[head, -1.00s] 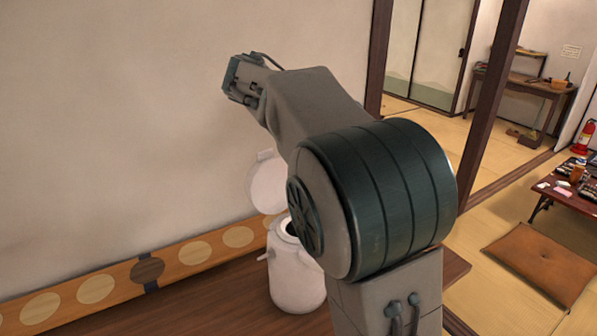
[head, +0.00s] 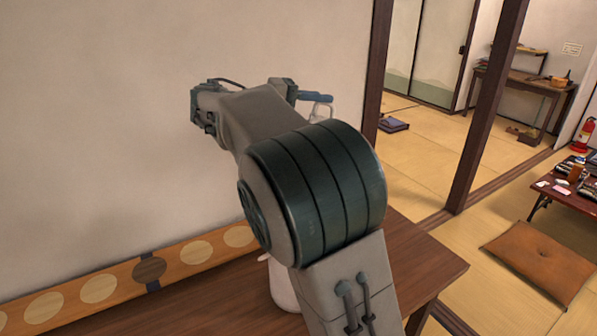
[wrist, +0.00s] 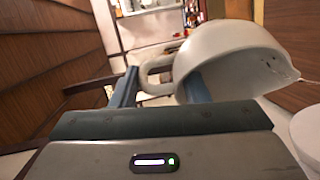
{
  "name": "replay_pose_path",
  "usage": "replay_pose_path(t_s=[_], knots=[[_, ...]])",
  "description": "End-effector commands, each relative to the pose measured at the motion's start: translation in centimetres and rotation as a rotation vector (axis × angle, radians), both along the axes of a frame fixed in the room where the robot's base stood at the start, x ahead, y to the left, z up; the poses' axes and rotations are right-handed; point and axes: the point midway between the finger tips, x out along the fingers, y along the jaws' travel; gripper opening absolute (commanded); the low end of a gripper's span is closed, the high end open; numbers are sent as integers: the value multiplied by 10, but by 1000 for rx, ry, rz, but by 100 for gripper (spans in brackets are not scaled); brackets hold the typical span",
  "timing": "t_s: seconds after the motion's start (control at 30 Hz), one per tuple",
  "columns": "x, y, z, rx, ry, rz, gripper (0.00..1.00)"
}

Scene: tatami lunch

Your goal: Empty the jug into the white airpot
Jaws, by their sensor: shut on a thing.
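In the wrist view my gripper (wrist: 162,84) is shut on the handle of a pale grey-white jug (wrist: 228,50). The jug is tipped well over, its open mouth towards the lower right. The white airpot (wrist: 309,132) shows only as a curved edge at the right, below the jug's lip; I cannot tell whether liquid is falling into it. In the head view my gripper (head: 312,97) is high beyond my arm, with a small pale part of the jug beside it. The airpot (head: 284,288) stands on the brown wooden surface, mostly hidden by my arm.
A wooden board with round discs (head: 100,289) runs along the wall at the left. The brown surface (head: 440,266) has clear room at the right. Beyond are tatami, a brown cushion (head: 540,259) and a low table (head: 548,196) with dishes.

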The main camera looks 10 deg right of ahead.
Motion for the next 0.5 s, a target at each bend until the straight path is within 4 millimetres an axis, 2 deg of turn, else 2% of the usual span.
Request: replay_pose_path(t_s=[0.17, 0.27, 0.4, 0.5], knots=[[5, 15, 3, -114, 36, 0, 0], [0, 1, 1, -37, 7, -6, 0], [-14, -43, -10, 183, -62, -8, 0], [-14, -49, -13, 253, -77, -2, 0]])
